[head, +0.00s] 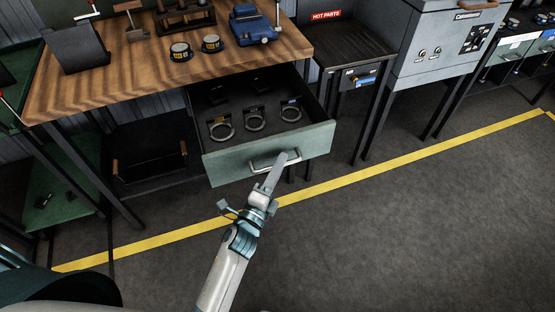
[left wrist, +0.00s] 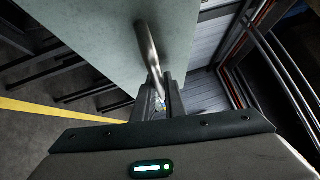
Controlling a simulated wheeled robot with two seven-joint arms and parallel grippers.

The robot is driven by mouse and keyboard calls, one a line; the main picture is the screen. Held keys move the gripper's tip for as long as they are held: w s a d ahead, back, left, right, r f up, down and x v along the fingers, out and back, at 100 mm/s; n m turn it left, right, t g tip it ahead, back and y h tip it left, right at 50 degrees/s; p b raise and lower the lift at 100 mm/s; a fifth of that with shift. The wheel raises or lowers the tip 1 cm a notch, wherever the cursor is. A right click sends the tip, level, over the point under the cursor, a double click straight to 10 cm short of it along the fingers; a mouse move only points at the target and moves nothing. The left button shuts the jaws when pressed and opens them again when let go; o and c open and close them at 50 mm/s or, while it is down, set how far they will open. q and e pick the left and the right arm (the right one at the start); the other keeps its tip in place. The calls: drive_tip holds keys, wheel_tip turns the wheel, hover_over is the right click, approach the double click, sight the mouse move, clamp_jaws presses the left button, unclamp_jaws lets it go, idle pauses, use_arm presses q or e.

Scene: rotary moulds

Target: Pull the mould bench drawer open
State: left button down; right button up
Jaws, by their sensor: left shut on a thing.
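The mould bench drawer (head: 228,165) stands pulled out from under the wooden-topped bench (head: 120,65), its inside showing. Its grey-green front also fills the upper part of the left wrist view (left wrist: 95,35). A curved metal handle (head: 262,168) is fixed to the drawer front. My left gripper (head: 284,162) is at the right part of the handle, shut on it. In the left wrist view, the handle (left wrist: 147,45) runs down between the fingers of the gripper (left wrist: 158,92). My right gripper is in neither view.
Several ring-shaped parts (head: 254,120) lie in the drawer. A blue vise (head: 252,24) and two small round tins (head: 181,52) stand on the bench top. A dark hot-parts table (head: 352,48) stands to the right. The floor in front is clear, crossed by a yellow line (head: 400,163).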

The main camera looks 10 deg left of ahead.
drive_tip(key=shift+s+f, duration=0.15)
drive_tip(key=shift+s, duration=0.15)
use_arm(q)
drive_tip(key=c, duration=1.8)
unclamp_jaws()
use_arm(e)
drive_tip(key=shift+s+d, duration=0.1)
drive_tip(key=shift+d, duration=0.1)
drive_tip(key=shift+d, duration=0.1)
use_arm(q)
drive_tip(key=shift+s+f, duration=0.1)
drive_tip(key=shift+s, duration=0.05)
